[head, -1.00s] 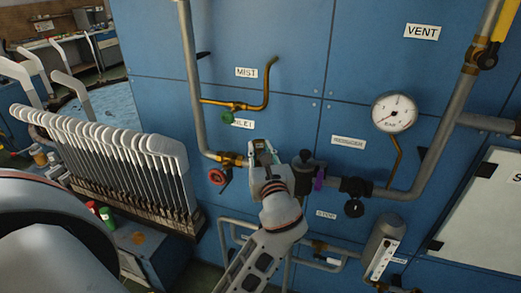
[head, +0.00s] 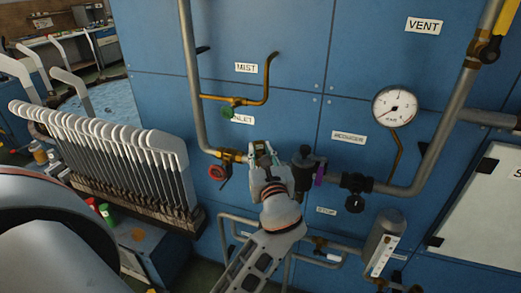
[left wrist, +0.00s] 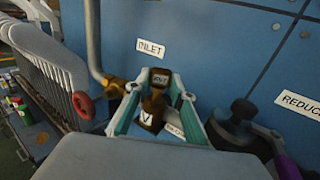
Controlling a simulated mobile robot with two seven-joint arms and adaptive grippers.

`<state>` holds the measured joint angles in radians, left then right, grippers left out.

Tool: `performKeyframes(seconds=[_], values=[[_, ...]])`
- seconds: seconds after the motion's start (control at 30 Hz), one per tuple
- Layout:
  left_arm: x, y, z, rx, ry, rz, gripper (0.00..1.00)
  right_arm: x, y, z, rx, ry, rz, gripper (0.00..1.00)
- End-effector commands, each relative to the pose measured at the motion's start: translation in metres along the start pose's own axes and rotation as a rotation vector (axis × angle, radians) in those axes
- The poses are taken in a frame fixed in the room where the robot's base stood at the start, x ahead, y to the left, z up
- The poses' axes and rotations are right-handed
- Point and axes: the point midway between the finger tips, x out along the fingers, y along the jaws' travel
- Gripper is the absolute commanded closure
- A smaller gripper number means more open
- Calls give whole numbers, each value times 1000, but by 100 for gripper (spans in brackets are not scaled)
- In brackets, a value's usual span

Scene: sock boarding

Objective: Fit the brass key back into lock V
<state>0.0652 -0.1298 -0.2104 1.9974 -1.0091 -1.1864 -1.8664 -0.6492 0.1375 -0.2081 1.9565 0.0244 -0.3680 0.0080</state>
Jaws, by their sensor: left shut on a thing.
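My left gripper (head: 263,152) is at the blue panel, just right of the red-handled inlet valve and below the INLET label. In the left wrist view its two green-edged fingers (left wrist: 156,108) are closed around a small brass piece (left wrist: 153,104), which I take as the key. A white tag marked V (left wrist: 147,118) is on it. Just beyond it is a dark block with a small pale label (left wrist: 160,80), perhaps the lock. I cannot tell whether the brass piece is in the block or in front of it. My right gripper is not in view.
A dark valve body with a purple tag (head: 319,175) stands close to the gripper's right. The red handwheel (head: 217,172) and brass fitting are close on the left. A rack of white sock boards (head: 110,150) stands further left. A gauge (head: 395,106) hangs at upper right.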

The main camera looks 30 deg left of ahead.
Motion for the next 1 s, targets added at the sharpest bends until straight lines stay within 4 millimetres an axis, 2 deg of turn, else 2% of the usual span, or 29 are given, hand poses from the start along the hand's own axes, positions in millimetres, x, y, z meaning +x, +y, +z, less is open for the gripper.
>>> performKeyframes(seconds=[1.0], values=[[0, 0, -23, 0, -1, 0, 100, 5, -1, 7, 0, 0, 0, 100]])
